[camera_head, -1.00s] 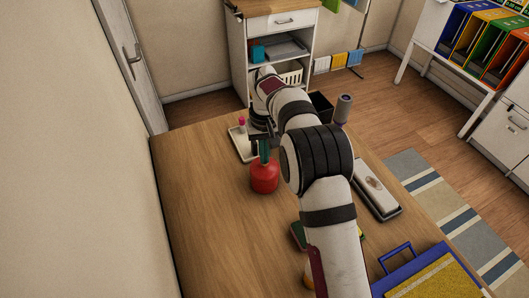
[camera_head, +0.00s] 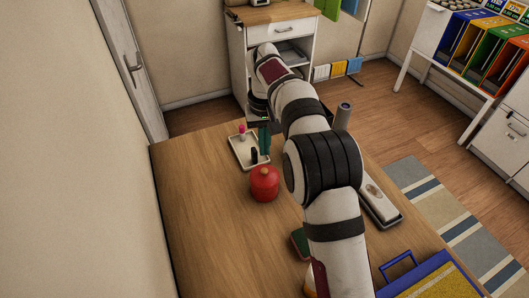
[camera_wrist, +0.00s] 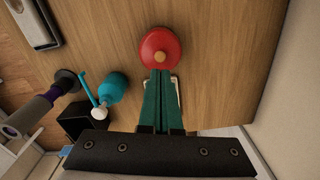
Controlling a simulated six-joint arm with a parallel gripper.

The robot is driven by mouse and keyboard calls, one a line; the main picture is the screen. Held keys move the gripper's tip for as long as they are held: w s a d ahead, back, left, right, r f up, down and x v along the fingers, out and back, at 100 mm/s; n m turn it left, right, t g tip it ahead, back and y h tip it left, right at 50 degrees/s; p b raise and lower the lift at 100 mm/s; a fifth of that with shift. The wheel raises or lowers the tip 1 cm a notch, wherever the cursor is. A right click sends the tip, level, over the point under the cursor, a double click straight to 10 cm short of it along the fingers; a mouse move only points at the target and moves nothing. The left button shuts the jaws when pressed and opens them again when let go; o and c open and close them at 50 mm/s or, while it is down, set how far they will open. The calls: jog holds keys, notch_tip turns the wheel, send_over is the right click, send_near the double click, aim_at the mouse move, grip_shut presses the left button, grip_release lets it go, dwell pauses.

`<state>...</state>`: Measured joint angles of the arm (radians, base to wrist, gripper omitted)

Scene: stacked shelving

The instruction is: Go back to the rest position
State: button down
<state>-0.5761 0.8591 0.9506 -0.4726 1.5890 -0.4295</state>
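My gripper (camera_head: 265,153) hangs over the wooden table, above the far edge area near a white tray. Its two green fingers lie close together with nothing visible between them, as the wrist view (camera_wrist: 162,74) shows. A round red lidded pot (camera_head: 264,186) stands on the table nearer than the fingertips and apart from them. In the wrist view the red pot (camera_wrist: 158,38) shows its light knob just beyond the fingertips. My arm hides part of the table's right side.
The white tray (camera_head: 236,155) holds a pink-topped item and a dark item. A teal bottle (camera_wrist: 113,88) and black box (camera_wrist: 80,128) stand beside the gripper. The table's left side is clear.

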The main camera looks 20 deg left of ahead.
jog(key=shift+r, duration=0.15)
jog(key=s+d+r+m, duration=0.3)
jog(key=s+d+r, duration=0.2)
jog(key=d, duration=0.3)
jog(key=s+d+r+m, duration=0.2)
jog(key=s+d+r, duration=0.25)
jog(key=d, duration=0.35)
jog(key=s+d+f+m+y, duration=0.1)
jog(key=s+d+f+m, duration=0.1)
jog(key=s, duration=0.9)
jog(key=s+d+f+m, duration=0.3)
jog(key=s+d, duration=0.4)
jog(key=s, duration=0.3)
jog(key=shift+s+m+y, duration=0.4)
jog(key=shift+m, duration=0.5)
jog(key=shift+d, duration=0.1)
